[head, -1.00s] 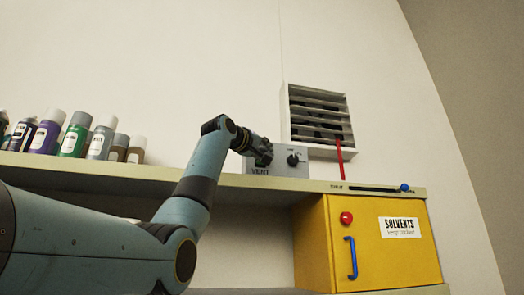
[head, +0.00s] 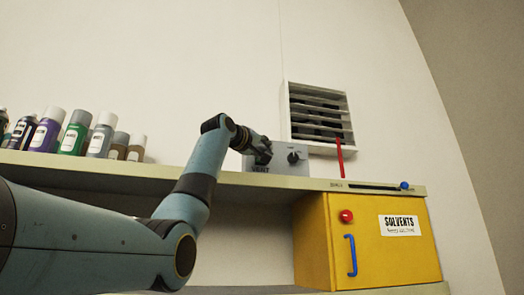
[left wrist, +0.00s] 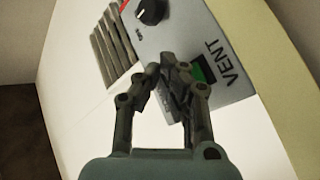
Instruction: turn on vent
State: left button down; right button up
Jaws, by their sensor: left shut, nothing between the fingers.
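The grey vent control box (head: 291,168) stands on the shelf, marked VENT, with a black knob (head: 294,157) on its front. My left gripper (head: 264,152) is at the box's left part, its fingers shut and empty. In the left wrist view the shut fingertips (left wrist: 161,72) are in front of the box face (left wrist: 185,30), beside a green switch (left wrist: 207,72) next to the VENT lettering. One finger partly hides the switch, and I cannot tell whether it touches. The slatted wall vent (head: 318,115) is above the box. My right gripper is not in view.
A red upright rod (head: 340,158) stands right of the box. A slider with a blue knob (head: 404,186) is on the shelf edge. Below is a yellow solvents cabinet (head: 375,255) with a red button (head: 346,216) and blue handle. Several bottles (head: 75,135) line the shelf at left.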

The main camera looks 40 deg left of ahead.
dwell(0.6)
pick_arm(q)
jog(key=shift+w+a, duration=0.25)
jog(key=shift+a, duration=0.05)
jog(key=shift+w+a+r, duration=0.1)
jog(key=shift+w+a, duration=0.15)
jog(key=shift+a, duration=0.05)
dwell(0.8)
jog(key=shift+d, duration=0.1)
jog(key=shift+s+d+b, duration=0.55)
jog(key=shift+d+b, duration=0.05)
jog(key=shift+b, duration=0.1)
